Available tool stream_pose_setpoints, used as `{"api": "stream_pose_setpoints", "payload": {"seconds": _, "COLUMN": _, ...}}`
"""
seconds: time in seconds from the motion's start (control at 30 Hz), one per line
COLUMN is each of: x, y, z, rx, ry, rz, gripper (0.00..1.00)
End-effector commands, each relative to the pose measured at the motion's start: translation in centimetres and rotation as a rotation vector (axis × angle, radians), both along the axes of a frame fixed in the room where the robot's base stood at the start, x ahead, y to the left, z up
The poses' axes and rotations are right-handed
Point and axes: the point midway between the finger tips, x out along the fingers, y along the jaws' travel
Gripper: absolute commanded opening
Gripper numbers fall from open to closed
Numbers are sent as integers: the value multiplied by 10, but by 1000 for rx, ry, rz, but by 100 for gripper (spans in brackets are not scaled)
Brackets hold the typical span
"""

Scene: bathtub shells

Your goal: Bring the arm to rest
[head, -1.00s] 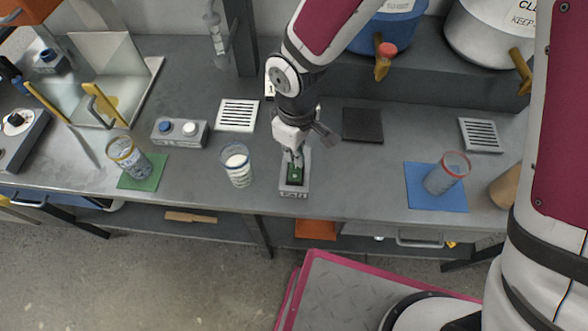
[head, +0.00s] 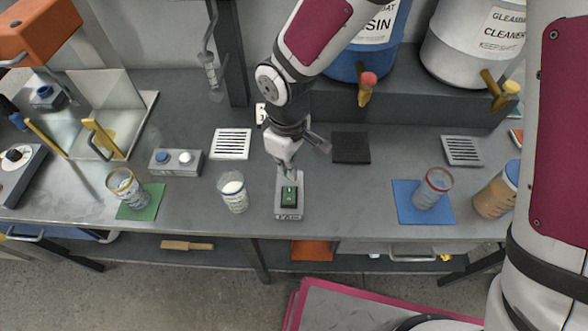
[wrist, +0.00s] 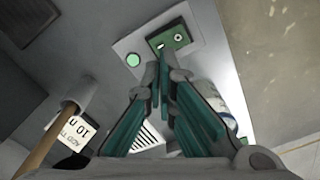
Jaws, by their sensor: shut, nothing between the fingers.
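My gripper (head: 282,178) is shut and empty, pointing down just behind the green rocker switch (head: 289,196) on its grey box (head: 290,214) near the bench's front edge. In the wrist view the teal fingers of my gripper (wrist: 160,62) meet close to the green switch (wrist: 178,36). A round green light (wrist: 133,60) shows on the box beside it. I cannot tell whether the fingertips touch the box. My arm reaches down over the bench from the upper right.
A glass with white contents (head: 233,194) stands close left of the switch box. Another glass stands on a green mat (head: 136,213), and one on a blue mat (head: 411,216). Two drums (head: 470,50) with taps stand behind. A dark square plate (head: 350,147) lies flat.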

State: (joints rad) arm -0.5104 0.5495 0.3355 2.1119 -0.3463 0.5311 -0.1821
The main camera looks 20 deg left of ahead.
Motion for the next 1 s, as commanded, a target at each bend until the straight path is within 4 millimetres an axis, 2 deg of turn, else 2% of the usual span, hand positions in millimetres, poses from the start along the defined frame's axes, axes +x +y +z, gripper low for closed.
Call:
{"api": "stream_pose_setpoints", "payload": {"seconds": 0.23, "x": 1, "y": -1, "z": 1, "rx": -1, "ry": -2, "rz": -4, "gripper": 0}}
{"api": "stream_pose_setpoints", "payload": {"seconds": 0.37, "x": 11, "y": -16, "z": 20, "rx": -1, "ry": -29, "rz": -53, "gripper": 0}}
{"api": "stream_pose_setpoints", "payload": {"seconds": 0.47, "x": 25, "y": -40, "z": 50, "rx": 2, "ry": -72, "rz": -136, "gripper": 0}}
{"api": "stream_pose_setpoints", "payload": {"seconds": 0.67, "x": 42, "y": -108, "z": 123, "rx": 15, "ry": -170, "rz": -367, "gripper": 0}}
{"api": "stream_pose_setpoints", "payload": {"seconds": 0.83, "x": 36, "y": -165, "z": 177, "rx": 46, "ry": -241, "rz": -570, "gripper": 0}}
{"api": "stream_pose_setpoints", "payload": {"seconds": 1.0, "x": 15, "y": -217, "z": 220, "rx": 93, "ry": -302, "rz": -772, "gripper": 0}}
